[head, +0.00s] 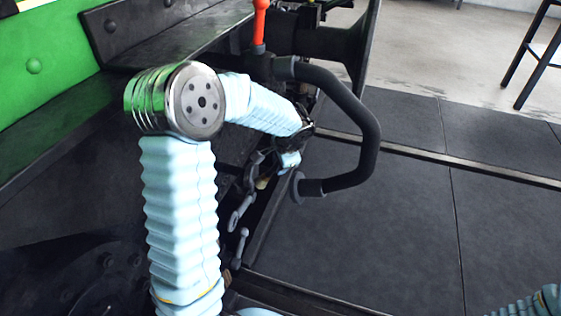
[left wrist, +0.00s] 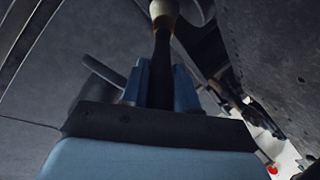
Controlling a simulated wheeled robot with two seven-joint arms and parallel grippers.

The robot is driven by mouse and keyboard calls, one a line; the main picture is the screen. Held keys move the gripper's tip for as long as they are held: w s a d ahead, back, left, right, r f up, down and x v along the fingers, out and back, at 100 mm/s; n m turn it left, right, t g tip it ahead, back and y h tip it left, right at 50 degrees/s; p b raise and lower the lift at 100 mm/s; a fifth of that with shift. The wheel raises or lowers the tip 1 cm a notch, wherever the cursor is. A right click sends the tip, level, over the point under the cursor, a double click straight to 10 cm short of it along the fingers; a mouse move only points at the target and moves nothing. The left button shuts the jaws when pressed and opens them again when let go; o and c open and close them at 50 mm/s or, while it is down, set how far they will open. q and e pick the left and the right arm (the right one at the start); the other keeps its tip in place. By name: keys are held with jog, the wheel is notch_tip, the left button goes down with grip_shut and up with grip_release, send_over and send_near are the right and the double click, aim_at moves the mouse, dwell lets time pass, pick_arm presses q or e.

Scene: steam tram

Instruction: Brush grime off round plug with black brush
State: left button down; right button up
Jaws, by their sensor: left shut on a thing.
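My left gripper (head: 287,160) is at the front of the dark vehicle, beside the curved black pipe, mostly hidden by its own wrist. In the left wrist view its blue fingers (left wrist: 160,88) are shut on a slim dark handle, which I take for the black brush (left wrist: 161,55). It has a pale yellowish part at the top of that view. A small yellowish bit also shows just below the gripper in the head view. I cannot make out the round plug for certain, nor whether the brush touches anything. My right gripper is out of view.
A thick curved black pipe (head: 372,130) bulges out right of my left gripper. Dark metal links (head: 240,213) hang below it. A red-handled lever (head: 260,22) stands above. Dark floor panels (head: 400,240) are open at right, and a stool (head: 535,60) stands far off.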

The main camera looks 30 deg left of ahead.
pick_arm(q)
jog(key=shift+w+a+r+p, duration=0.1)
jog(key=shift+w+r+p, duration=0.3)
jog(key=shift+r+p, duration=0.35)
jog(key=shift+s+r+b, duration=0.15)
jog(key=shift+s+b, duration=0.15)
jog(key=shift+s, duration=0.1)
jog(key=shift+f+b, duration=0.85)
jog(key=shift+f, duration=0.05)
jog(key=shift+r+p, duration=0.45)
jog(key=shift+r, duration=0.45)
jog(key=shift+f+b, duration=0.8)
jog(key=shift+f, duration=0.1)
